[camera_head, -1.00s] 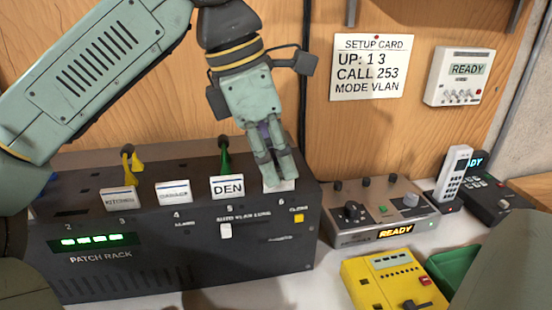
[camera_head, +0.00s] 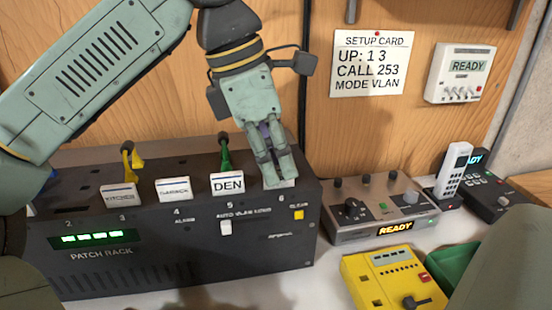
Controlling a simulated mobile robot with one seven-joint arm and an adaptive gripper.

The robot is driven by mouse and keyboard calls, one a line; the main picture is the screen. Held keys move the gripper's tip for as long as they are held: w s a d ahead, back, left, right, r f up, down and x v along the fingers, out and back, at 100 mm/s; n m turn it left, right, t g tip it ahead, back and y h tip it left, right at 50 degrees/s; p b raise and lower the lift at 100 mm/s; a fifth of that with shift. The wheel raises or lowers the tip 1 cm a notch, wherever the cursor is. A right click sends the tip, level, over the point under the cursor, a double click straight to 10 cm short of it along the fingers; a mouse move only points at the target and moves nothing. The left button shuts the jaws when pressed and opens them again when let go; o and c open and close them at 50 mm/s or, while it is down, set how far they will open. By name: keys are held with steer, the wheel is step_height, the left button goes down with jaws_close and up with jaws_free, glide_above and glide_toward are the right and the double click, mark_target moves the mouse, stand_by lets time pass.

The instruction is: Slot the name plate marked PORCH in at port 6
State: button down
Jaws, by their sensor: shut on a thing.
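My gripper (camera_head: 279,178) is shut over the right end of the patch rack (camera_head: 180,250), right of the DEN plate. A white plate (camera_head: 292,183) shows partly behind its fingertips at the rack's top front edge. The fingers hide most of that plate, so I cannot read its marking or tell whether it is seated. The DEN plate (camera_head: 227,184) stands above number 5. A plate that seems to read GARAGE (camera_head: 174,190) stands above number 4. The KITCHEN plate (camera_head: 118,196) stands near number 3.
A yellow plug (camera_head: 132,160) and a green plug (camera_head: 224,152) stand up from the rack top. A grey console (camera_head: 380,215) with a READY display stands close right of the rack. A yellow box (camera_head: 390,280) and a green bin (camera_head: 455,268) lie in front of it.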

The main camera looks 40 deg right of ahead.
steer(key=c, duration=1.7)
jaws_free()
steer(key=shift+o, duration=0.5)
steer(key=o, duration=0.3)
steer(key=shift+r, duration=3.75)
steer(key=shift+s, duration=0.1)
